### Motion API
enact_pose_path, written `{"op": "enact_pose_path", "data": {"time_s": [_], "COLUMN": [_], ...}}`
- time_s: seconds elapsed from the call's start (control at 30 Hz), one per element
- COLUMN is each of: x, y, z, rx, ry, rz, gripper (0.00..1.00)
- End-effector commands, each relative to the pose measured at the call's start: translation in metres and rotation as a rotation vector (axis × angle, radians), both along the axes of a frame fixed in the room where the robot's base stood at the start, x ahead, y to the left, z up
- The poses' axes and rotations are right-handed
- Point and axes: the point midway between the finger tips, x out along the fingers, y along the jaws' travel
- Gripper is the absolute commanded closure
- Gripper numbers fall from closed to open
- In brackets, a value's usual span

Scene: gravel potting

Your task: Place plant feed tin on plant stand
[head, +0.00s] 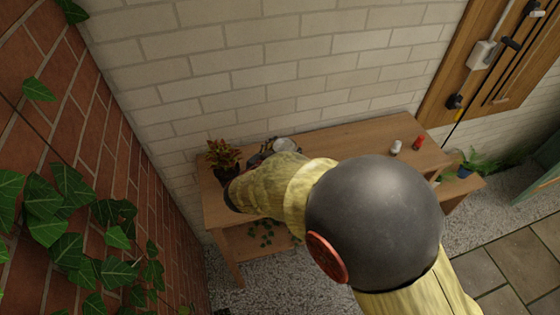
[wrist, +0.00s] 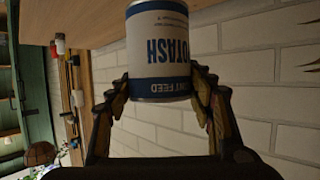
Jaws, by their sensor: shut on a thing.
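My gripper (wrist: 160,83) is shut on the plant feed tin (wrist: 158,45), a white and blue cylinder whose lettering reads upside down in the wrist view. One finger presses on each side of it. In the head view the tin's pale round top (head: 285,144) shows beyond my arm, over the left part of a long wooden table (head: 340,137). I cannot tell whether the tin touches the table. A lower wooden stand (head: 478,184) at the table's right end, possibly the plant stand, is partly hidden by my arm.
A red-and-yellow-leaved potted plant (head: 224,157) stands left of my gripper. A white object (head: 396,147) and a red one (head: 418,142) stand near the table's right end. A fern (head: 473,162) stands on the lower stand. Brick walls close off the back and left.

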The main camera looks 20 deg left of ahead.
Motion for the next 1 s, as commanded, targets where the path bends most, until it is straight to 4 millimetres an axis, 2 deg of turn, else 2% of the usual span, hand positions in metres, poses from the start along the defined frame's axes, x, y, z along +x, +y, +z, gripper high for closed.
{"op": "enact_pose_path", "data": {"time_s": [0.03,0.13,0.23,0.47,0.7,1.0], "x": [0.005,0.014,0.020,0.026,0.029,0.029], "y": [0.005,0.015,0.021,0.028,0.032,0.032], "z": [-0.015,-0.031,-0.040,-0.050,-0.083,-0.085], "rx": [-0.003,-0.003,-0.002,-0.001,-0.002,-0.001], "ry": [0.003,0.002,0.000,0.000,0.001,0.000], "rz": [-0.001,-0.001,0.000,-0.001,0.000,-0.001], "gripper": [0.85,0.85,0.85,0.85,0.85,0.85]}}
